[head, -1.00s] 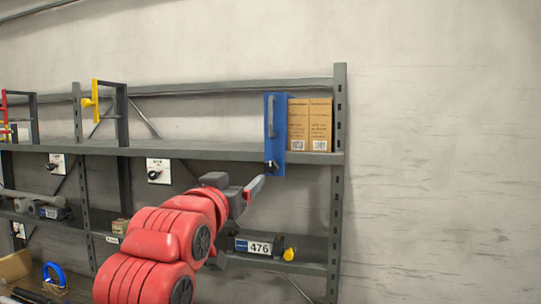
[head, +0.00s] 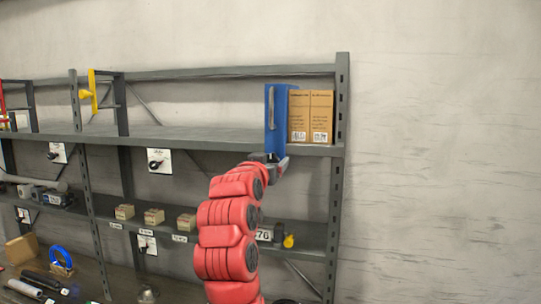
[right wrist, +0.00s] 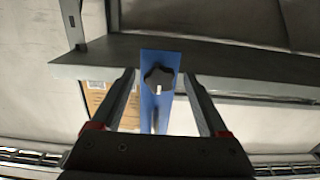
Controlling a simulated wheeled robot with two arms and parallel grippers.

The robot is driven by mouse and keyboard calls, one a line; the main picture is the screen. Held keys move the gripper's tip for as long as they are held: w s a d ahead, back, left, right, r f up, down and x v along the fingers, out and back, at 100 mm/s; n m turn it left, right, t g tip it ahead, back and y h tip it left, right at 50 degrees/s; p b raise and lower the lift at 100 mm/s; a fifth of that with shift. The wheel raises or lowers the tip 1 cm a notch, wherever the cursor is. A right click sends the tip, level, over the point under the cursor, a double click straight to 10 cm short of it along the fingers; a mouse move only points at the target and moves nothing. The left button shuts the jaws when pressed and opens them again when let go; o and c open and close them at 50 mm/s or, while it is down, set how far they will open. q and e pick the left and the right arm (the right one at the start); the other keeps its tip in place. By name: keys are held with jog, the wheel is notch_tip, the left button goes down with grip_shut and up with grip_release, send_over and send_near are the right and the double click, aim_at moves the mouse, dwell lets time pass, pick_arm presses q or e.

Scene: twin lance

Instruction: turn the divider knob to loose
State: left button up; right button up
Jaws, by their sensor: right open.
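The blue divider (head: 276,112) stands on the upper shelf, left of the cardboard boxes. Its black lobed knob (right wrist: 158,79) shows in the right wrist view on the blue plate, with a white mark pointing to the picture's bottom. That view looks upside down compared with the head view. My right gripper (head: 270,160) is at the divider's lower end and hides the knob in the head view. In the wrist view the open right gripper (right wrist: 160,75) has one finger on each side of the knob, with gaps showing. My left gripper is not in view.
Cardboard boxes (head: 311,117) stand right of the divider. The shelf edge (head: 210,146) runs beside my right gripper. Other knobs on white plates (head: 159,161) hang to the left. Small boxes (head: 154,217) sit on the lower shelf. The wall at right is clear.

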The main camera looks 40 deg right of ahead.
jog(key=shift+w+d, duration=0.25)
jog(key=shift+d, duration=0.1)
grip_shut()
